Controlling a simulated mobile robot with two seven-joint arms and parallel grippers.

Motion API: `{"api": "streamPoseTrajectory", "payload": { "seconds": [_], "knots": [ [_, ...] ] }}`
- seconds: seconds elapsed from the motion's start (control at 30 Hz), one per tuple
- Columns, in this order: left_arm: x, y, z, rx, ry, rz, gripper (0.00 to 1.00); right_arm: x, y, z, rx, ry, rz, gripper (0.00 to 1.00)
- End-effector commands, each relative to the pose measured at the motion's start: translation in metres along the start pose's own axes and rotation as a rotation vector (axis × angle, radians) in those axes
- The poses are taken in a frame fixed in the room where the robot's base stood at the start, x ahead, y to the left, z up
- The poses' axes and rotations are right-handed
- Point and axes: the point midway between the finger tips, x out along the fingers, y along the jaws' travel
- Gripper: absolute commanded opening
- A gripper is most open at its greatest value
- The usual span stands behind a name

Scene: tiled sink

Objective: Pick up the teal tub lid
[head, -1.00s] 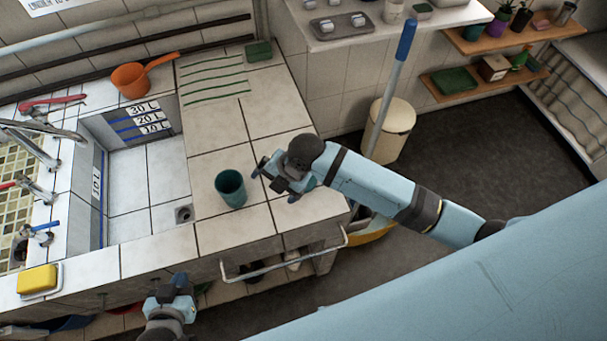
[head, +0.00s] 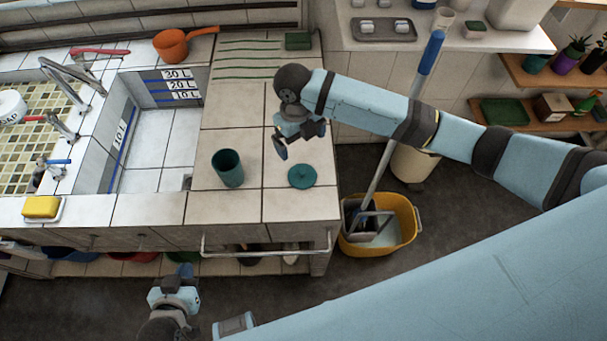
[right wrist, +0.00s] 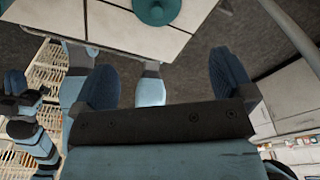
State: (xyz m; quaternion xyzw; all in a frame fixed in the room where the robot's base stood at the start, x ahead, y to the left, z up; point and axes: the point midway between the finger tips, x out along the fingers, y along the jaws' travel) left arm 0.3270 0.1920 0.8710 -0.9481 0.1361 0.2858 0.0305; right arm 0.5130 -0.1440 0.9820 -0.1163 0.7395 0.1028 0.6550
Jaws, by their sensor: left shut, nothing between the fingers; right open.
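The teal tub lid (head: 302,176) lies flat on the tiled counter near its right edge, a round disc with a small knob. It also shows at the top of the right wrist view (right wrist: 157,10). The teal tub (head: 228,168) stands upright on the counter, left of the lid. My right gripper (head: 298,145) is above the counter just behind the lid, apart from it. Its two fingers stand wide apart and empty in the right wrist view (right wrist: 160,85). My left gripper (head: 184,272) is low in front of the counter, shut and empty.
An orange dipper (head: 172,46) and a green sponge (head: 298,41) are at the back of the counter. The sink basin (head: 155,150) is to the left. A yellow mop bucket (head: 400,225) stands on the floor to the right. A metal rail (head: 265,254) runs along the counter front.

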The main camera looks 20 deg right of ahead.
Motion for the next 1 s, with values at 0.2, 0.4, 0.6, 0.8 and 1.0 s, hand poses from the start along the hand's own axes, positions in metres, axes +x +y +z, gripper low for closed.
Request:
{"api": "streamPoseTrajectory", "payload": {
  "seconds": [0.2, 0.4, 0.6, 0.8, 1.0],
  "knots": [
    [-0.003, -0.004, -0.005, 0.004, 0.002, -0.007, 0.0, 0.042, 0.001, -0.001, 0.002, 0.005, 0.001, 1.0],
    [-0.004, -0.006, -0.007, 0.005, 0.004, -0.01, 0.0, 0.073, 0.001, 0.0, 0.002, 0.002, 0.002, 1.0],
    [-0.005, -0.005, -0.008, 0.004, 0.003, -0.01, 0.0, 0.086, 0.001, 0.0, 0.002, 0.001, 0.001, 1.0],
    [-0.009, -0.004, -0.013, 0.004, 0.003, -0.01, 0.0, 0.115, 0.003, 0.004, 0.003, 0.003, 0.003, 1.0],
    [-0.01, -0.004, -0.014, 0.003, 0.003, -0.011, 0.0, 0.132, 0.003, 0.004, 0.002, 0.0, 0.001, 1.0]
  ]
}}
